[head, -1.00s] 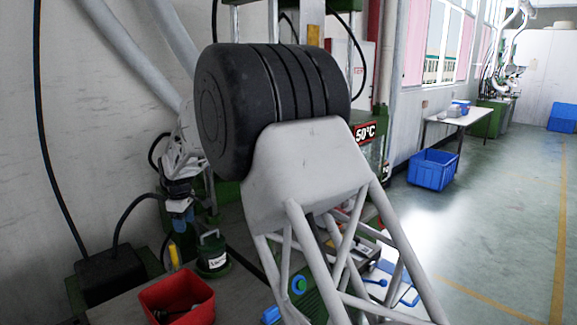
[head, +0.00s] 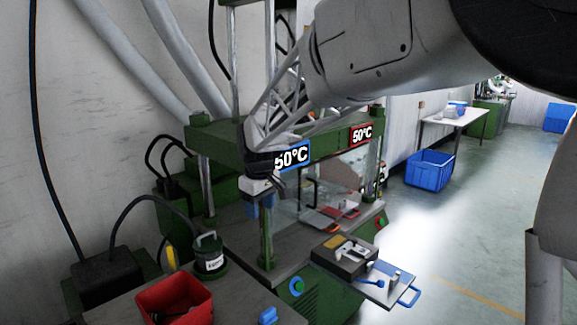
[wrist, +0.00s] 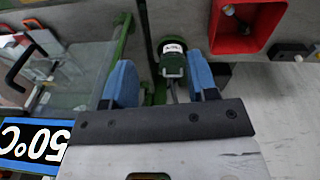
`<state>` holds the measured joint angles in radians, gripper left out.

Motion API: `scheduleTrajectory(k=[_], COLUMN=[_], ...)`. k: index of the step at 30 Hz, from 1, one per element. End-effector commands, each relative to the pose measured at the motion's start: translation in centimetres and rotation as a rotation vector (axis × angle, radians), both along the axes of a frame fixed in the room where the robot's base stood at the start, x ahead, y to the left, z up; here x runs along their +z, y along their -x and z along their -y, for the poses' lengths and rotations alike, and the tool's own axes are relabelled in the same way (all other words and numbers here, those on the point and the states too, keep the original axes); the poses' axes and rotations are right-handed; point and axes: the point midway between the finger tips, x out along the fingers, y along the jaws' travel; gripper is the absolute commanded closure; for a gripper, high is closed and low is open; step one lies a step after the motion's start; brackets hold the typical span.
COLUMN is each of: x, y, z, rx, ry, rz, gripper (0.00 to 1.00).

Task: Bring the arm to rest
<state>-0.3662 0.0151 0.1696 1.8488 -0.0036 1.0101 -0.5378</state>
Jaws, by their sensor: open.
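My gripper (head: 258,205) hangs in front of the left part of the green press (head: 228,135) in the head view, near its front left post. In the wrist view its two blue fingers stand wide apart and the gripper (wrist: 160,80) is open. I see nothing held between them. A green canister with a white label (wrist: 174,62) shows behind the gap, apart from the fingers. My arm reaches in from the upper right of the head view.
A red bin (head: 174,299) and the canister (head: 210,254) stand at the lower left. A mould block (head: 345,255) and a tray with a blue handle (head: 395,290) sit at the press's front right. A blue crate (head: 431,170) stands on the open floor at right.

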Motion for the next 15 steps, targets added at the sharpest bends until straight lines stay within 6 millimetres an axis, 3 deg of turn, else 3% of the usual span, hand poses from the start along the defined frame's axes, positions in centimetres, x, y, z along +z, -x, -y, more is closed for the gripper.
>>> scheduleTrajectory(k=[3,15], x=[1.0,2.5], y=[2.3,10.5], z=[3.0,11.3], rx=[-0.066,-0.287], ry=[-0.008,-0.031], rz=[0.011,0.036], gripper=[0.47,0.47])
